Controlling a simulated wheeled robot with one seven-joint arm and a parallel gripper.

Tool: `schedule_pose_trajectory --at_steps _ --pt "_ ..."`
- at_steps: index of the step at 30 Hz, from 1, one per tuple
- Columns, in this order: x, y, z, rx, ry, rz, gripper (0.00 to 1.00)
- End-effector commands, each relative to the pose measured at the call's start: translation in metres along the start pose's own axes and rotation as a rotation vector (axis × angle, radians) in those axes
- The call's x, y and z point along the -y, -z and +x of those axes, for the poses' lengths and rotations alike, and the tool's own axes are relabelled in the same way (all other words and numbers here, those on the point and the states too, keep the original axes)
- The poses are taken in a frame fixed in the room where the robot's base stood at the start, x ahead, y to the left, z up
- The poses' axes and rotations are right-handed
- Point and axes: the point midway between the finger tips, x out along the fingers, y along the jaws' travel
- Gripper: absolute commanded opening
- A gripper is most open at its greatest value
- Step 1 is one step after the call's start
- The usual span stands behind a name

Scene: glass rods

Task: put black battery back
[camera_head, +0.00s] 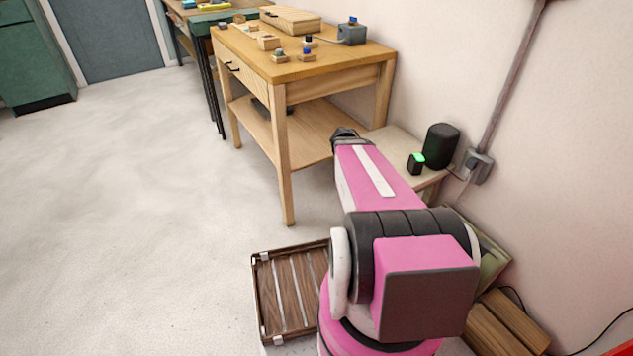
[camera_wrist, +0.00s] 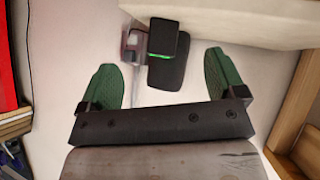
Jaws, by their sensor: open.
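A small black block with a green lit top (camera_head: 415,163), which may be the black battery, stands on the low pale table (camera_head: 397,143), just left of a taller black cylinder (camera_head: 441,146). In the wrist view a black block with a green line along its edge (camera_wrist: 163,37) overlaps a dark rounded shape (camera_wrist: 168,72); I cannot tell which is the battery. My gripper (camera_wrist: 160,76) is open, its green fingers wide apart, with the dark shape between and beyond them. Nothing is gripped.
A wooden workbench (camera_head: 330,64) with small blocks and a grey box (camera_head: 351,34) stands behind on the left. A slatted crate (camera_head: 256,302) lies on the floor beside my arm. A wall box (camera_head: 478,166) with a pipe is right of the cylinder. The floor at left is clear.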

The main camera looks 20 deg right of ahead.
Motion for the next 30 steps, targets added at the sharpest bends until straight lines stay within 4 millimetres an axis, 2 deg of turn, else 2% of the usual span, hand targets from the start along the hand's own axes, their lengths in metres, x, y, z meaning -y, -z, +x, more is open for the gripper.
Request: schedule_pose_trajectory --at_steps 1,5,9,15,21,24,30 --pt "-0.002 -0.016 -0.013 0.057 0.030 -0.087 0.89" --pt "0.000 -0.056 -0.044 0.206 0.132 -0.337 0.89" --pt "0.000 -0.099 -0.083 0.342 0.291 -0.613 0.89" --pt "-0.004 -0.152 -0.142 0.465 0.573 -0.965 0.89" --pt "-0.008 -0.180 -0.181 0.500 0.783 -1.167 0.89" --pt "-0.008 -0.186 -0.189 0.502 0.828 -1.206 0.89" --pt "-0.008 -0.187 -0.191 0.502 0.839 -1.217 0.89"
